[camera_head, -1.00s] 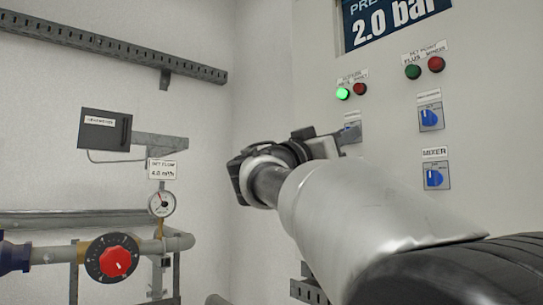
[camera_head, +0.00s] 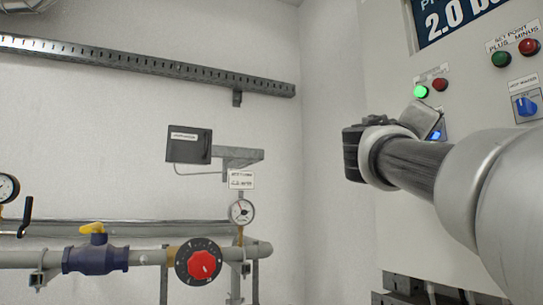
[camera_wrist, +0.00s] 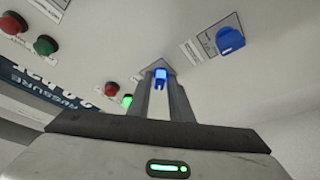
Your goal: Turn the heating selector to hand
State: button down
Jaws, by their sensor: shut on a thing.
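A blue selector (camera_head: 436,135) is on the cabinet front, below a lit green lamp and a red one in the head view. My gripper (camera_head: 433,122) is at this selector and partly covers it. In the wrist view, the same selector (camera_wrist: 161,76) sits between the tips of my two fingers (camera_wrist: 161,84), which are shut on it. Its label cannot be read, and its pointer direction is unclear. A second blue selector (camera_head: 525,105) is further right on the cabinet; it or another also shows in the wrist view (camera_wrist: 230,40).
The green lamp (camera_head: 421,92) and red lamp (camera_head: 440,84) are close above my gripper. A green button (camera_head: 501,59) and red button (camera_head: 529,47) are at upper right. A pipe with a red knob (camera_head: 201,265) and a gauge (camera_head: 242,212) runs along the left wall.

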jog(key=shift+n, duration=0.4)
jog(key=c, duration=1.8)
grip_release()
jog(key=shift+d, duration=0.1)
jog(key=shift+f, duration=0.1)
